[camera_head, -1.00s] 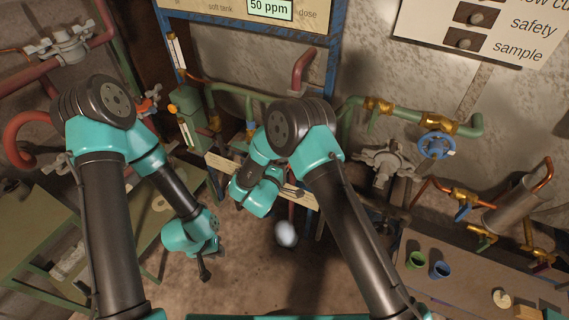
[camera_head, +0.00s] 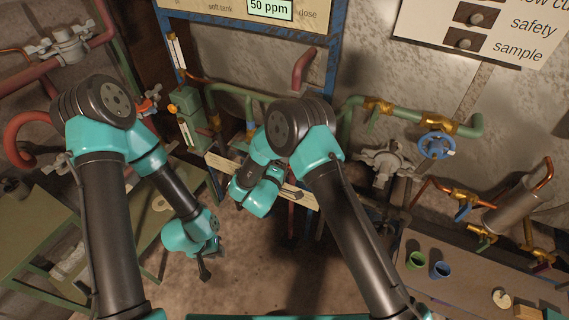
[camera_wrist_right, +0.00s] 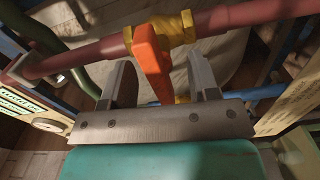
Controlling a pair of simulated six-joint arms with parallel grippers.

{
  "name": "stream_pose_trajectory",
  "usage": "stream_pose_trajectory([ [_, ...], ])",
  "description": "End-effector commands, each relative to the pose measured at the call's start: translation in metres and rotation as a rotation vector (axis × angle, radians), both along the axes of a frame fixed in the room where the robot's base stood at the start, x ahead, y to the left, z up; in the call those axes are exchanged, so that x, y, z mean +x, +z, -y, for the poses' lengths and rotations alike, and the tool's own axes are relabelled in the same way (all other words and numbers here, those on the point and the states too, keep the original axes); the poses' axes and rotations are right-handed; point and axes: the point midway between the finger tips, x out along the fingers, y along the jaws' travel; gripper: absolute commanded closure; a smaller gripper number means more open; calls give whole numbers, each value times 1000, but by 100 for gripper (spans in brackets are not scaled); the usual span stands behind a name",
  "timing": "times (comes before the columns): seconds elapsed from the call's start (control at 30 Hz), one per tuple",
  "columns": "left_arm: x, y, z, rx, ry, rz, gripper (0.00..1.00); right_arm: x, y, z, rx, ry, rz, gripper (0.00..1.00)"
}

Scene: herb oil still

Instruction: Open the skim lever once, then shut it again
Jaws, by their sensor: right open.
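In the right wrist view an orange lever (camera_wrist_right: 150,50) sits on a yellow valve body (camera_wrist_right: 176,30) on a dark red pipe (camera_wrist_right: 235,18). The lever points across the pipe, toward my right gripper (camera_wrist_right: 160,75). That gripper is open, with one finger on each side of the lever and visible gaps beside it. No label on the lever is readable, and my right arm hides it in the head view. There my right gripper (camera_head: 291,193) is small and dark. My left gripper (camera_head: 204,272) hangs low over the floor, its jaws too small to read.
A pale board (camera_head: 225,166) crosses the blue frame (camera_head: 332,70) near my right wrist. A green table (camera_head: 35,225) is at left.

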Motion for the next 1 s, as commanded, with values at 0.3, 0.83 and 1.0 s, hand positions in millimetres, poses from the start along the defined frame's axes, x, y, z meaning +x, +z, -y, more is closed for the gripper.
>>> stream_pose_trajectory([
  [0.3, 0, 0, 0, 0, 0, 0, 74, 0, 0, 0, 0, 0, 0, 40],
  [0.83, 0, 0, 0, 0, 0, 0, 74, -17, 0, -9, -1, 1, 0, 40],
  [1.0, 0, 0, 0, 0, 0, 0, 74, -23, 0, -12, 0, 1, 0, 40],
])
